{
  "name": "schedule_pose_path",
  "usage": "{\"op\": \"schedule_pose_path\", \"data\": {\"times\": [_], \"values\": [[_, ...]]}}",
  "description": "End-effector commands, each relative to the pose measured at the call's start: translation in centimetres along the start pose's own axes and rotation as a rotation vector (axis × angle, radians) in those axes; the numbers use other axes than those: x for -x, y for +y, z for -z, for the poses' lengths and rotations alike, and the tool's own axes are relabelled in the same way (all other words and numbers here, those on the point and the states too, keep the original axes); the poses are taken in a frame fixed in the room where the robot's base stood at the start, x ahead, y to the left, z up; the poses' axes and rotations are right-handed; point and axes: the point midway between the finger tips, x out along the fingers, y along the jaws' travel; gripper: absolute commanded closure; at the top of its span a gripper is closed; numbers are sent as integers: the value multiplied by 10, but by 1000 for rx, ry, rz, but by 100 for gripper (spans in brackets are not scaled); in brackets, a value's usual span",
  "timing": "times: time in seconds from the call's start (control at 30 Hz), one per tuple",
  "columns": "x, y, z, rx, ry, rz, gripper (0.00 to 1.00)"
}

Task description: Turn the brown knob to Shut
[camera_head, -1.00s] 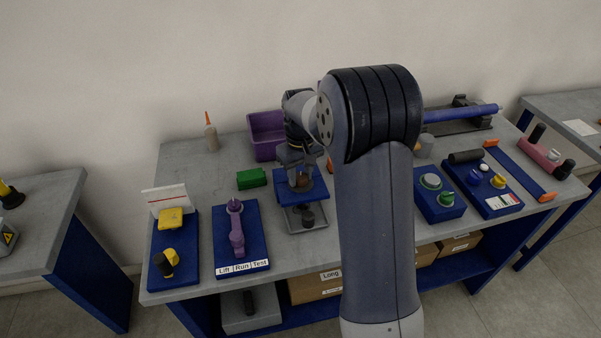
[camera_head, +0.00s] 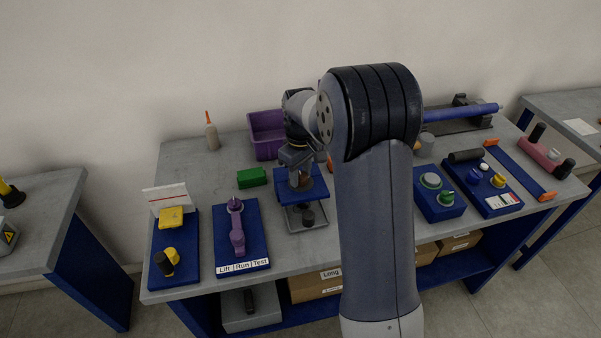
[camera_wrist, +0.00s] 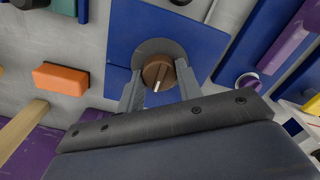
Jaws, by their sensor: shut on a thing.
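The brown knob (camera_wrist: 158,74) sits on a round grey base on a blue panel (camera_wrist: 205,42) in the wrist view. A white pointer line shows on its face. My gripper (camera_wrist: 160,82) has one finger on each side of the knob and is shut on it. In the head view my gripper (camera_head: 300,180) is over the blue panel (camera_head: 318,190) in the middle of the bench, and the knob is mostly hidden by it. No Shut label is readable in either view.
A purple lever panel (camera_head: 252,215) stands to the left, and a green block (camera_head: 251,177) lies behind it. A purple bin (camera_head: 266,135) is at the back. A blue box with a green knob (camera_head: 446,199) is to the right. An orange block (camera_wrist: 60,79) shows in the wrist view.

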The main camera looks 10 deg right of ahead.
Motion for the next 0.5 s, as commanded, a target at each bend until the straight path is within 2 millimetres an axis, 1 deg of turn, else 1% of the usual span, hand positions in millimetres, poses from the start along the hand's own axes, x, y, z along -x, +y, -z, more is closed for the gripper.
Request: {"op": "schedule_pose_path", "data": {"times": [0.07, 0.1, 0.33, 0.5], "values": [[1, 0, 1, 1, 4, -2, 89], [1, 0, 1, 1, 4, -2, 64], [1, 0, 0, 0, 2, -1, 45], [0, 0, 0, 0, 1, -1, 44]]}}
